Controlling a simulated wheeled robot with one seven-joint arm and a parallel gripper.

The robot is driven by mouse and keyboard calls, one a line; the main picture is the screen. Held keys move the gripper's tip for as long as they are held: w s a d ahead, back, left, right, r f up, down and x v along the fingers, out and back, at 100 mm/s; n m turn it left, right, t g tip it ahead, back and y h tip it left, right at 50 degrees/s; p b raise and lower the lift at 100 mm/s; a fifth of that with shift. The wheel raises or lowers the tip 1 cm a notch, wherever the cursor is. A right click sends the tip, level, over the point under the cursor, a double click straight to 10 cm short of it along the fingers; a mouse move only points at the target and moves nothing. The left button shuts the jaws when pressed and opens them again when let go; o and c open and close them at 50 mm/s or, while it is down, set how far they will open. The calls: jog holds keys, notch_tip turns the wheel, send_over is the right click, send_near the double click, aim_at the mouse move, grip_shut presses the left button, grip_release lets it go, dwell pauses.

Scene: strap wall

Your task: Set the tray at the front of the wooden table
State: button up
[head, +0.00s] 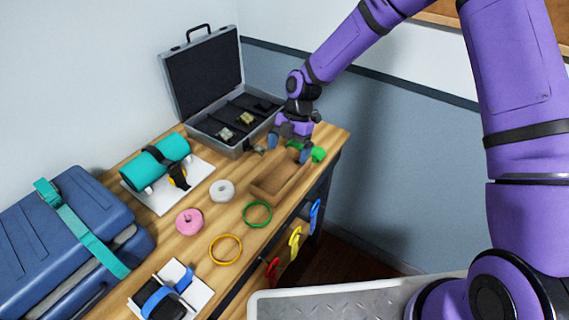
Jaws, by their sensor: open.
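A brown open tray (263,196) sits near the right end of the wooden table (205,255), close to its long edge facing me. Its far end is partly hidden by my gripper. My gripper (282,152) points down above the far end of the tray, with its fingers apart. I cannot tell whether a finger touches the tray. A green object (318,154) lies just right of the gripper and is partly covered by it.
An open grey case (205,85) stands behind the tray. A blue case (60,235) fills the left end. Coloured clips (294,243) hang below the edge.

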jog(key=s+d+r+m+t+h, duration=0.1)
jog(key=s+d+r+m+t, duration=0.15)
jog(key=d+r+m, duration=0.45)
jog(key=s+d+r+m+t+h, duration=0.1)
jog(key=s+d+r+m, duration=0.25)
jog(key=r, duration=0.85)
jog(key=s+d+r+m+t+h, duration=0.1)
jog(key=s+d+r+m+t, duration=0.1)
jog(key=s+d+r+m, duration=0.5)
jog(key=s+d+r+m+t, duration=0.1)
jog(key=s+d+r+m, duration=0.2)
jog(key=s+r+m, duration=0.2)
jog(key=s+d+r+m+t, duration=0.2)
jog(key=s+d+r+m, duration=0.2)
jog(key=s, duration=0.6)
jog(key=shift+s+d+r+m, duration=0.3)
jog(key=shift+s+r+m, duration=0.05)
jog(key=shift+m, duration=0.6)
